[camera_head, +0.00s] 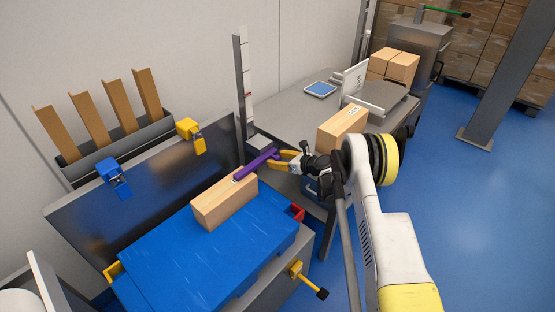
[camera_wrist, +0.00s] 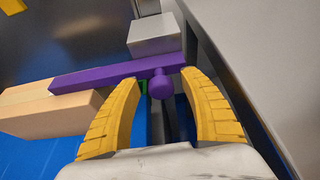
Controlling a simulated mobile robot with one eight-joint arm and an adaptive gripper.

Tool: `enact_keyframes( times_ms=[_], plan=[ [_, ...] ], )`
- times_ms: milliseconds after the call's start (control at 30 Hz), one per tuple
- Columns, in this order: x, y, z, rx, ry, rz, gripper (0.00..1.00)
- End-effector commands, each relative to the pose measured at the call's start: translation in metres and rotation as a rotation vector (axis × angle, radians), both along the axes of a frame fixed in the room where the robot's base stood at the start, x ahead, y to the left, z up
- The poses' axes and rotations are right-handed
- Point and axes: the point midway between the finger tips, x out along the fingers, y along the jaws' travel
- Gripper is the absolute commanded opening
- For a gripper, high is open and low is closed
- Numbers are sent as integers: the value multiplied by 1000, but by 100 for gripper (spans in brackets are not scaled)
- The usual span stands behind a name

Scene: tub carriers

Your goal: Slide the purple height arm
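The purple height arm (camera_head: 257,163) is a bar reaching out from a grey block (camera_wrist: 154,35) beside the upright scale post (camera_head: 242,85), over the end of a wooden box (camera_head: 224,203). In the wrist view the purple arm (camera_wrist: 110,75) lies across the picture with a round purple knob (camera_wrist: 160,86) facing me. My gripper (camera_head: 281,159) is at the arm's near side. Its yellow fingers (camera_wrist: 163,80) stand apart, one on each side of the knob, with gaps visible. Whether the fingertips touch the bar cannot be told.
The box stands on a blue bed (camera_head: 180,260) with a yellow-handled lever (camera_head: 305,280) in front. Blue (camera_head: 115,176) and yellow (camera_head: 190,135) clamps sit on the back panel. A grey table (camera_head: 290,110) with another box (camera_head: 341,128) lies close behind my gripper.

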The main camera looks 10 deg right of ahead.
Motion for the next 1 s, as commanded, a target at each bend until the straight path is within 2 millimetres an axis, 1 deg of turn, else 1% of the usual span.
enact_keyframes(
  times_ms=[233, 333, 433, 700, 800, 1000],
  plan=[
    [-1, -1, 1, 0, 0, -1, 51],
    [-7, -6, 4, 0, 1, -1, 51],
    [-19, -16, 10, 1, 0, -4, 51],
    [-65, -48, 34, 0, 0, -2, 51],
    [-77, -57, 40, 0, 1, -2, 51],
    [-89, -65, 46, 0, 0, -1, 51]
  ],
)
